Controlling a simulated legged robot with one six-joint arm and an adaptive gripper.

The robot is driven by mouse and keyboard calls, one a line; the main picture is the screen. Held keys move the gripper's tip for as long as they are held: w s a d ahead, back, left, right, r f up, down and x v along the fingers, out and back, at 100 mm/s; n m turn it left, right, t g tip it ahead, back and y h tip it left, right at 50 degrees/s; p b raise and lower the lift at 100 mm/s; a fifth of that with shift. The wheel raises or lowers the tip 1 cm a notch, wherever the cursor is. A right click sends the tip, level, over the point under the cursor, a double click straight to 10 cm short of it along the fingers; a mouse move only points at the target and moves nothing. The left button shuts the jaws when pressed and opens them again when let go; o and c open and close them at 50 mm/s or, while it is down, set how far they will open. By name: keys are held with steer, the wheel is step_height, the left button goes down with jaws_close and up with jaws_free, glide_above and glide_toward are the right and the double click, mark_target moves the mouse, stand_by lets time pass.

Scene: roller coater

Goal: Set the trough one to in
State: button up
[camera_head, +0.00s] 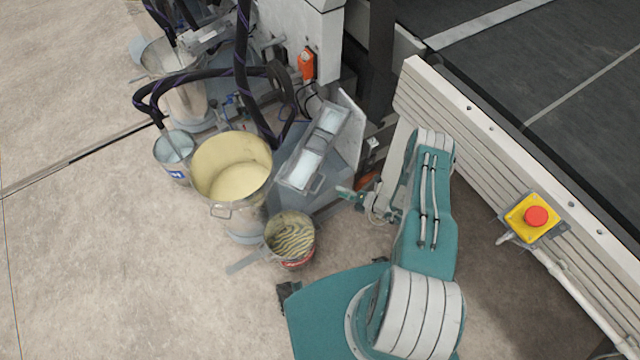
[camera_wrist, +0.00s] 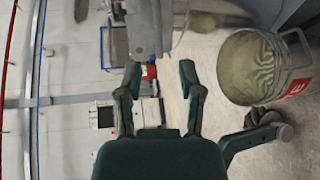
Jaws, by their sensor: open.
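The grey metal trough (camera_head: 312,150) stands at the foot of the machine, near the middle of the head view. Its top has two pale-blue openings, and a small handle (camera_head: 316,186) sticks out at its lower right. I cannot tell whether the trough is in or out.
A small can with striped yellow contents (camera_head: 290,236) stands below the trough, and shows in the wrist view (camera_wrist: 246,85). A large yellow-lined bucket (camera_head: 230,167) stands left. Dark hoses (camera_head: 243,75) hang above. A red stop button (camera_head: 536,215) sits on the right rail.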

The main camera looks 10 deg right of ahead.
mark_target(320, 185)
steer(key=x, duration=0.8)
steer(key=shift+w+a+f, duration=0.1)
steer(key=shift+w+a, duration=0.1)
steer(key=shift+a, duration=0.05)
jaws_close()
